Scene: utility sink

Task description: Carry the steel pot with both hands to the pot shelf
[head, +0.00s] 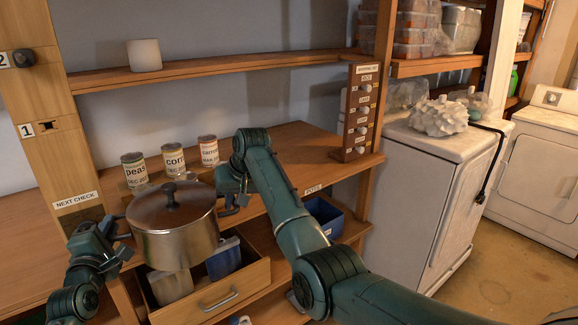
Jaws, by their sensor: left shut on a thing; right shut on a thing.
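The steel pot (178,246), lidded with a dark knob, is upright in the head view, in front of the wooden counter and above an open drawer. My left gripper (118,228) is shut on its left handle. My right gripper (229,203) is shut on its right handle. The handles are mostly hidden by the grippers. The wooden shelf board (290,150) behind has a small label (313,190) on its front edge, perhaps reading "POTS". Its right half is bare.
Three cans, peas (134,171), corn (175,161) and another (209,151), stand on the board behind the pot. The open drawer (225,297) holds packets. A knobbed wooden panel (362,115) stands at the board's right end. A blue bin (325,217) sits below.

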